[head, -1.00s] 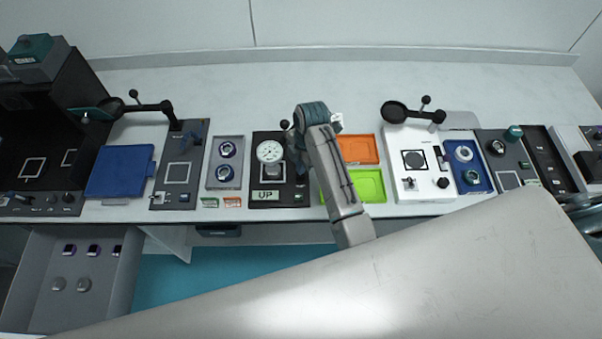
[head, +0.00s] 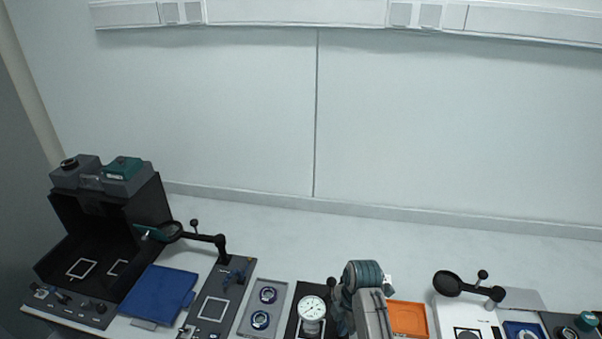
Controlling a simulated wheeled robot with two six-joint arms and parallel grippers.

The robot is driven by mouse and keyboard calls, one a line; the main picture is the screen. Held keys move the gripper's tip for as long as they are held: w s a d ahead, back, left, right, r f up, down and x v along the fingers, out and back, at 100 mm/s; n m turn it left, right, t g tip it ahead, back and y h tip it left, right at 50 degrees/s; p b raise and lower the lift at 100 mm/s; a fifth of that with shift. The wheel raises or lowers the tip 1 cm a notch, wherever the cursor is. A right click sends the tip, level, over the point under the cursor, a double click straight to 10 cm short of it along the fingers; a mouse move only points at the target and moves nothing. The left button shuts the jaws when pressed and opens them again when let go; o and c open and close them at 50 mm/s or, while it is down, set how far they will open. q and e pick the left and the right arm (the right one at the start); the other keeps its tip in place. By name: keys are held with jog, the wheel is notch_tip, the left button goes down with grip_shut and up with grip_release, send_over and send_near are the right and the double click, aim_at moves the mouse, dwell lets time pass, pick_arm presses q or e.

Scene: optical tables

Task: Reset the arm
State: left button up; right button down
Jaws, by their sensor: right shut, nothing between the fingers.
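My right arm comes up from the bottom edge, with its teal wrist uppermost. My right gripper (head: 340,311) points down just right of the round white dial gauge (head: 312,308). It is shut and empty; its fingertips are partly hidden by the wrist, and I cannot tell whether it touches the gauge stand. My left gripper is not in view.
An orange tray (head: 408,318) lies right of the arm. Left are a grey tray with two round mounts (head: 264,310), a dark panel (head: 212,305), a blue mat (head: 158,294) and a black open box (head: 110,235). A magnifier (head: 448,284) stands right. The rear bench is clear.

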jog(key=s+d+r+m+t+h, duration=0.15)
jog(key=s+d+m, duration=0.25)
jog(key=s+m, duration=0.4)
jog(key=s+d+r+m+t, duration=0.15)
jog(key=s+d+m, duration=0.3)
jog(key=s, duration=0.45)
jog(key=s+d+r+m+t+h, duration=0.1)
jog(key=s+d+r+m, duration=0.15)
jog(key=s+m, duration=0.55)
jog(key=s+d+f+g+b, duration=0.15)
jog(key=f+b, duration=0.25)
jog(key=f, duration=1.6)
jog(key=d+f+b, duration=0.2)
jog(key=f+b, duration=0.2)
jog(key=f, duration=1.6)
jog(key=s+f+b, duration=0.3)
jog(key=s+f, duration=0.6)
jog(key=f, duration=0.3)
jog(key=s+d+f+b, duration=0.1)
jog(key=s+f+b, duration=0.2)
jog(key=s+f, duration=0.6)
notch_tip(320, 180, down, 3)
jog(key=shift+f+g, duration=0.2)
jog(key=shift+g, duration=0.25)
